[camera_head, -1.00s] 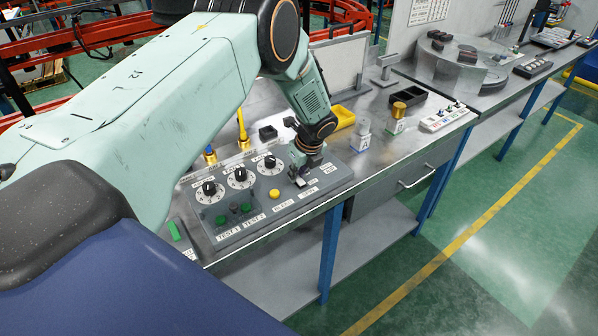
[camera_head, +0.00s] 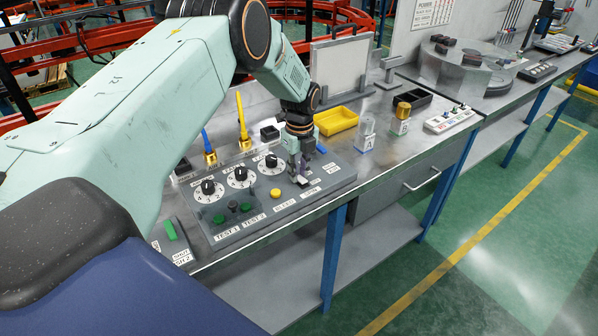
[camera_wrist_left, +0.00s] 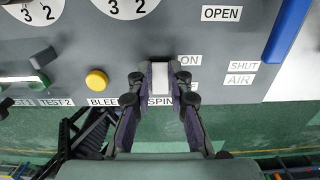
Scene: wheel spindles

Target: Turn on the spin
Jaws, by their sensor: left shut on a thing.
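The control panel (camera_head: 255,219) lies on the metal bench, with dials, buttons and labels. My left gripper (camera_head: 301,181) is over its right part. In the wrist view, my left gripper (camera_wrist_left: 160,78) is shut on the pale spin switch (camera_wrist_left: 160,66), a small block between its fingertips. The SPIN label (camera_wrist_left: 160,101) shows just below, partly covered by the fingers. The ON label (camera_wrist_left: 186,61) is to the right; a label under it is mostly hidden. I cannot tell the switch's position. My right gripper is not in view.
A yellow button (camera_wrist_left: 96,80) sits left of the fingers, above the BLEED label. A blue handle (camera_wrist_left: 288,28) is at the right, near the OPEN, SHUT and AIR labels. A yellow tray (camera_head: 336,121) and labelled cylinders A (camera_head: 366,135) and B (camera_head: 401,119) stand beyond the panel.

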